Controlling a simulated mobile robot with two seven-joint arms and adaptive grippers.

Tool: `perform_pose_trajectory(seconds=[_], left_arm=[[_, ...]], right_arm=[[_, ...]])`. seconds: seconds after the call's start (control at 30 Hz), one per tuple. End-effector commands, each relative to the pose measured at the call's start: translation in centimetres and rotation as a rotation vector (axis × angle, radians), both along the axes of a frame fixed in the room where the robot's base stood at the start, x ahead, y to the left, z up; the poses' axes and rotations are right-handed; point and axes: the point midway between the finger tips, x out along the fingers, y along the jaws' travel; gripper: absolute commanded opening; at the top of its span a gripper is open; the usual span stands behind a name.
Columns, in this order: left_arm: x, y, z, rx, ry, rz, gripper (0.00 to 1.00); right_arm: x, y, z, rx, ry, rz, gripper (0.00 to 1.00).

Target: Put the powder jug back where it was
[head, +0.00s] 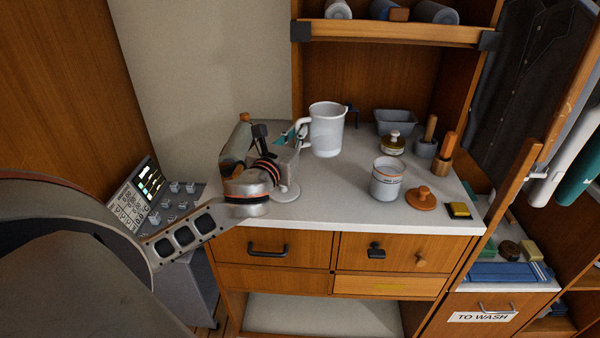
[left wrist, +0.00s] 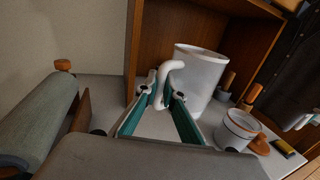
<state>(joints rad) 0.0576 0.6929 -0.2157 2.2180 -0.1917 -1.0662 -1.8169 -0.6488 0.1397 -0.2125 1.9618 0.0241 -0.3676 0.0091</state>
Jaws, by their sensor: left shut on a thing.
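The powder jug is a white pitcher (head: 327,132) with its handle on the left, upright at the back middle of the white counter. I cannot tell whether its base touches the counter. It also shows in the left wrist view (left wrist: 200,78). My left gripper (head: 299,134) reaches in from the left and is shut on the jug's handle. In the left wrist view its teal fingers (left wrist: 161,95) close on both sides of the handle. My right gripper is not in view.
Right of the jug stand a grey bin (head: 396,123), a white canister (head: 387,182), an orange-brown lid (head: 433,198) and a small lidded jar (head: 392,146). A shelf (head: 395,36) with rolls hangs above. A control panel (head: 138,196) is at left. The counter's front middle is clear.

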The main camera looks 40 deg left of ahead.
Motion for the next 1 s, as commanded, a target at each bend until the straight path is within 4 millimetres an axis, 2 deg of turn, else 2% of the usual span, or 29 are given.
perform_pose_trajectory(seconds=[0.03,0.2,0.47,0.7,1.0], left_arm=[[0.0,0.0,-1.8,-0.003,0.003,0.001,0.0],[0.0,0.0,-5.1,-0.001,0.002,0.001,0.0],[0.0,0.0,-7.1,0.0,-0.001,0.001,0.0],[0.0,0.0,-10.5,-0.001,0.002,0.001,0.0],[0.0,0.0,-10.8,0.0,-0.002,0.0,0.0]], right_arm=[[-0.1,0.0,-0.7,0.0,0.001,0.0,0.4],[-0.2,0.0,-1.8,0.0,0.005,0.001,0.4],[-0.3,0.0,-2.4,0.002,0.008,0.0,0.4],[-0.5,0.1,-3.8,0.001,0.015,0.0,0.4],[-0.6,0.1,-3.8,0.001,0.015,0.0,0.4]])
